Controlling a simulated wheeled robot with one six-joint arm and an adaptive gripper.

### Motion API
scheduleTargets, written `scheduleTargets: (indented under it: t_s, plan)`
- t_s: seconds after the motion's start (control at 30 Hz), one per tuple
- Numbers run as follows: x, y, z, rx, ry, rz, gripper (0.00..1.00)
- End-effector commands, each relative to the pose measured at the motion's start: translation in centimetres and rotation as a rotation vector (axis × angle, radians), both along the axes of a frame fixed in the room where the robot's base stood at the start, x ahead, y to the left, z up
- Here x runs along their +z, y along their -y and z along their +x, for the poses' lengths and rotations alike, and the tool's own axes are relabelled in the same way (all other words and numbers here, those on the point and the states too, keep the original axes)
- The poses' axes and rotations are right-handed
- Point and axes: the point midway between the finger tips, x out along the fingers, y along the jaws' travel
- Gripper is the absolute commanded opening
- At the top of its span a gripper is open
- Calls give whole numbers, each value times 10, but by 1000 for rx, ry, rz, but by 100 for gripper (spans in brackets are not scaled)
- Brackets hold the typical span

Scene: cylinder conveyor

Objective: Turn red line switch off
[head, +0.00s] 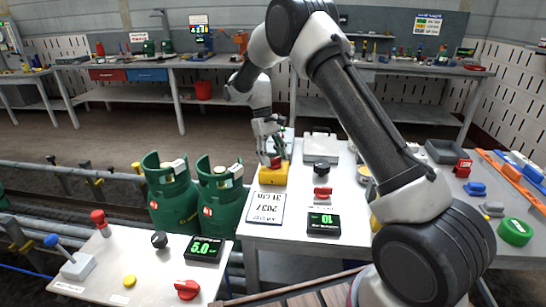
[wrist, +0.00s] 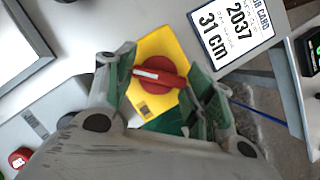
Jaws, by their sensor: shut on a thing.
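The red line switch is a red rotary knob (wrist: 158,72) on a yellow housing (wrist: 150,105). In the head view the yellow housing (head: 272,176) sits at the back left of the middle white table, with the red knob partly hidden by my gripper (head: 272,147). My gripper points down at the knob from above. In the wrist view its two green-padded fingers (wrist: 163,85) stand on either side of the knob and are shut on it. The knob's grip bar lies roughly across the picture, from finger to finger.
A card reading 2037, 31 cm (head: 265,207) lies in front of the switch. A display reading 10 (head: 323,224) and another red knob (head: 322,192) are to its right. Two green cylinders (head: 172,192) (head: 220,197) stand to its left. The left table (head: 130,265) holds levers and knobs.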

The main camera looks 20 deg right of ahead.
Motion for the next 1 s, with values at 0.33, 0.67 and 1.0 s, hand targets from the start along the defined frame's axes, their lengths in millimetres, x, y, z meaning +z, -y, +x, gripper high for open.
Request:
scheduleTargets:
  t_s: [0.33,0.67,1.0]
  plan:
    - [0,0,0,-1,1,0,75]
    - [3,0,1,0,1,0,75]
    - [62,-10,25,0,5,1,75]
